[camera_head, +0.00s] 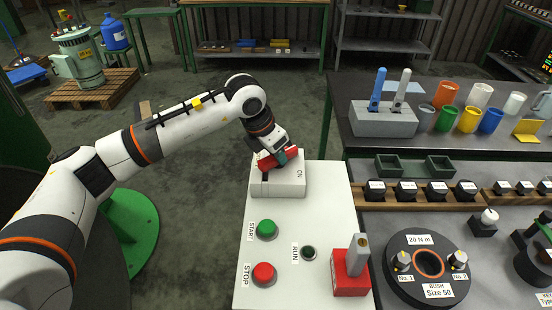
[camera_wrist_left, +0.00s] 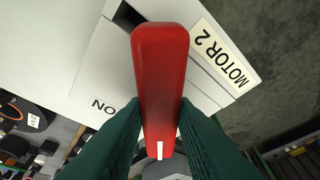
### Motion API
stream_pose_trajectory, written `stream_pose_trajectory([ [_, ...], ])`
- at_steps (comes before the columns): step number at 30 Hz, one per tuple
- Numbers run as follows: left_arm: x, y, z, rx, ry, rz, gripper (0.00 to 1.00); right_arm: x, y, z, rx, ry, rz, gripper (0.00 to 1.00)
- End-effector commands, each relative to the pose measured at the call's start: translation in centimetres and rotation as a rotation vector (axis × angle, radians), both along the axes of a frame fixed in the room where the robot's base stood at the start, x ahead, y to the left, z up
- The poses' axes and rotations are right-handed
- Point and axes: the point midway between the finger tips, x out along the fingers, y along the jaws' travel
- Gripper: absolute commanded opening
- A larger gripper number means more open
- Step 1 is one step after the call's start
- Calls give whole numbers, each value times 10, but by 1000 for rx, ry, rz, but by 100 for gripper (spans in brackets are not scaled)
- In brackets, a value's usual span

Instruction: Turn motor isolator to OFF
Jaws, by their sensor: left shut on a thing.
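The motor isolator is a pale box (camera_head: 283,186) at the far end of the white control panel, with a red handle (camera_head: 266,160) on top. In the left wrist view the red handle (camera_wrist_left: 160,65) runs up the picture, with a white mark near its lower end. An ON label (camera_wrist_left: 104,105) and a MOTOR 2 label (camera_wrist_left: 225,57) are beside it; another label is partly covered. My left gripper (camera_head: 284,156) is shut on the red handle; its green fingers (camera_wrist_left: 160,140) lie on both sides of it. My right gripper is not in view.
The panel (camera_head: 335,200) also carries a green START button (camera_head: 267,229), a red STOP button (camera_head: 263,273), a RUN lamp (camera_head: 308,252) and a red block with a grey lever (camera_head: 350,280). A bench with cups and fittings stands to the right.

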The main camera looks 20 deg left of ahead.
Motion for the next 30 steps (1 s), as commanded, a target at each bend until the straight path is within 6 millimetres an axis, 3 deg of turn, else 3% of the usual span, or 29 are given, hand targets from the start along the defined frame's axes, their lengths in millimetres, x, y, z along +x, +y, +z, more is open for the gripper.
stream_pose_trajectory([
  [15,0,-4,-2,-3,-5,486,1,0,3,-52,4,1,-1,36],
  [30,0,-5,0,-3,-3,831,1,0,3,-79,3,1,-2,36],
])
